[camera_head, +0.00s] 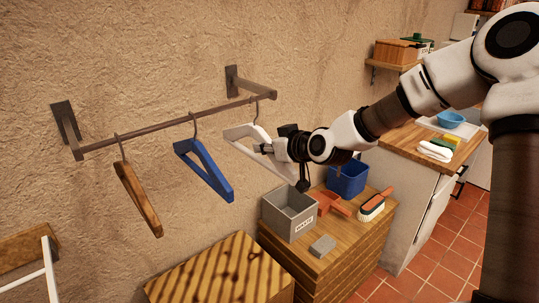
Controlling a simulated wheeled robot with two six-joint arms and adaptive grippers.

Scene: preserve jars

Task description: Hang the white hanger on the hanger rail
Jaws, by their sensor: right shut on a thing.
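The white hanger (240,132) is at the right part of the hanger rail (180,124), with its hook up at the bar near the right bracket. I cannot tell whether the hook bears on the bar. My right gripper (264,148) is shut on the white hanger's body from the right and hides part of it. A blue hanger (205,172) hangs at the middle of the rail, and a brown wooden hanger (139,199) hangs to its left. My left gripper is not in view.
Below stands a wooden cabinet with a grey box (290,213), a grey block (322,245), an orange dustpan (329,202), a brush (374,205) and a blue bin (347,178). A striped wooden box (222,270) stands in front. The wall left of the rail is bare.

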